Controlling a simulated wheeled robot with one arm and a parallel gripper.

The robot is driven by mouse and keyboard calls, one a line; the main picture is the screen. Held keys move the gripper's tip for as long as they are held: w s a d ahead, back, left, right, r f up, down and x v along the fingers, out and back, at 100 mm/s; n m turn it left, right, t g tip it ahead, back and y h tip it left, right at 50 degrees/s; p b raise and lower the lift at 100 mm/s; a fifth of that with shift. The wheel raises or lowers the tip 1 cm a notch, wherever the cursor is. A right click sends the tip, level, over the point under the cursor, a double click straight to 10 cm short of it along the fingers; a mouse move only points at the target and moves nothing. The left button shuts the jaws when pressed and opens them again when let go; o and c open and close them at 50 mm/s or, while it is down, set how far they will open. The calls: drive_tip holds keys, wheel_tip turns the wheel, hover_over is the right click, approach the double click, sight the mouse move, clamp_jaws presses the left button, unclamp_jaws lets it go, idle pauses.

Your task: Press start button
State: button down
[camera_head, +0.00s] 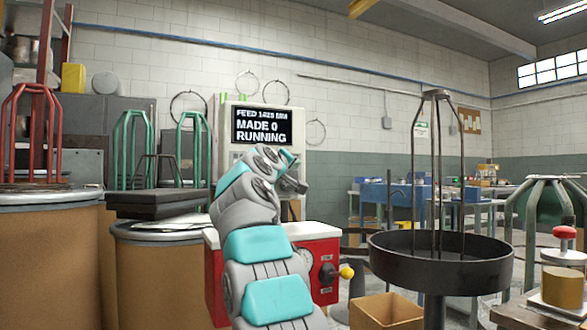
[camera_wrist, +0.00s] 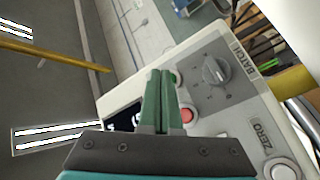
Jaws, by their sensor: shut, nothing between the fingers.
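The grey control panel (camera_head: 227,135) stands at the middle back, and its screen (camera_head: 262,125) reads "MADE 0" and "RUNNING". A red button (camera_wrist: 187,115) is just right of my fingers, and a pale button (camera_wrist: 284,172) is by the label "ZERO". My gripper (camera_wrist: 160,73) is shut and empty, its green fingers pointing at the panel. I cannot tell if the tips touch it. No button marked start is visible; my fingers cover part of the face.
A black round tray stand (camera_head: 440,265) is at right, with a cardboard box (camera_head: 386,311) nearby. Large drums (camera_head: 50,260) fill the left.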

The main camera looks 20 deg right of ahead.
drive_tip(key=shift+s, duration=0.4)
drive_tip(key=s+b, duration=0.3)
drive_tip(key=s, duration=0.2)
drive_tip(key=shift+d+b, duration=0.1)
drive_tip(key=shift+b, duration=0.2)
idle(0.7)
drive_tip(key=s+a+f+g+y+p, duration=0.2)
drive_tip(key=s+f, duration=0.3)
drive_tip(key=f, duration=0.4)
drive_tip(key=s+a+f+g+y+p, duration=0.1)
drive_tip(key=s+a+f+g+y, duration=0.2)
drive_tip(key=f, duration=0.6)
drive_tip(key=s+a+f+g+y+p, duration=0.1)
drive_tip(key=s+f+g+y+p, duration=0.1)
drive_tip(key=s+f, duration=0.6)
drive_tip(key=s+a+f+g+y+p, duration=0.1)
drive_tip(key=s+a+f, duration=0.3)
drive_tip(key=s+f, duration=0.4)
drive_tip(key=s+a+f+g+y+p, duration=0.2)
drive_tip(key=s+f, duration=0.6)
drive_tip(key=s, duration=0.6)
drive_tip(key=s+a+f+m+g+y+p, duration=0.1)
drive_tip(key=s+a+f+g+y, duration=0.2)
drive_tip(key=s, duration=0.8)
drive_tip(key=a+f+g, duration=0.2)
drive_tip(key=a+f, duration=0.2)
drive_tip(key=shift+s+a+f, duration=0.15)
drive_tip(key=shift+s+f, duration=0.25)
